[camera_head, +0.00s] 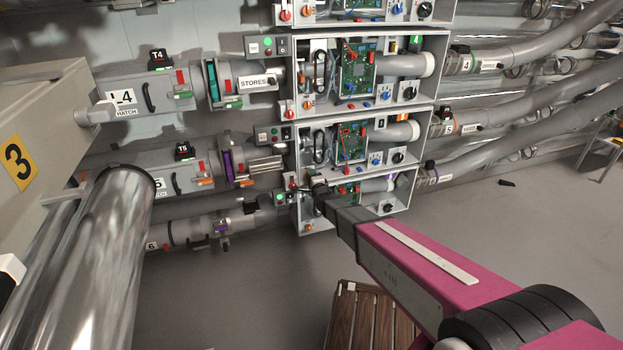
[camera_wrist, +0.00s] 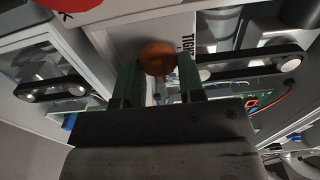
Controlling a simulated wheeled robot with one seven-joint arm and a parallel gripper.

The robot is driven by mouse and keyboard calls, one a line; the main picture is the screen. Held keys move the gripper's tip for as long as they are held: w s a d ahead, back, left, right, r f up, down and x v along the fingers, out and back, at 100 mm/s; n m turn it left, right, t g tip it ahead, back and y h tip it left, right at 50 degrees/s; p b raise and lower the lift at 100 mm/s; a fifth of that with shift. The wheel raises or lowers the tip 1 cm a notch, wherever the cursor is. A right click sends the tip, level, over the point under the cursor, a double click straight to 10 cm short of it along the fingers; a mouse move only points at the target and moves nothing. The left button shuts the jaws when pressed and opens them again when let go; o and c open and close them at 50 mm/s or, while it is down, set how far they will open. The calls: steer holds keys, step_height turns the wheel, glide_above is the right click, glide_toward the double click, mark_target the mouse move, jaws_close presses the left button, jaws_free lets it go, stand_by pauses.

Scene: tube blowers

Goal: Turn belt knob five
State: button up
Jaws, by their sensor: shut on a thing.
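My gripper (camera_head: 317,183) reaches the left side of the lowest fully visible grey box (camera_head: 386,211) in the head view. In the wrist view its two dark green fingers (camera_wrist: 158,88) are shut on a round orange knob (camera_wrist: 157,56), one finger on each side. Part of a label reading "TIGH" stands just right of the knob. A black belt on round pulleys (camera_wrist: 250,67) is to the right, and another belt (camera_wrist: 58,88) is to the left. My gripper hides the held knob in the head view, and I cannot read its number.
Similar boxes are stacked above, with green circuit boards (camera_head: 358,70), small knobs and switches. Pipes marked T4 and T5 come in from the left, and grey hoses (camera_head: 540,48) leave to the right. A slatted wooden thing (camera_head: 362,322) is below my arm. The floor at right is mostly clear.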

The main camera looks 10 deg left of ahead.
stand_by(0.4)
steer(key=o, duration=0.6)
steer(key=shift+s+d, duration=0.1)
steer(key=v, duration=1)
steer(key=shift+s+d, duration=0.1)
steer(key=shift+s, duration=0.2)
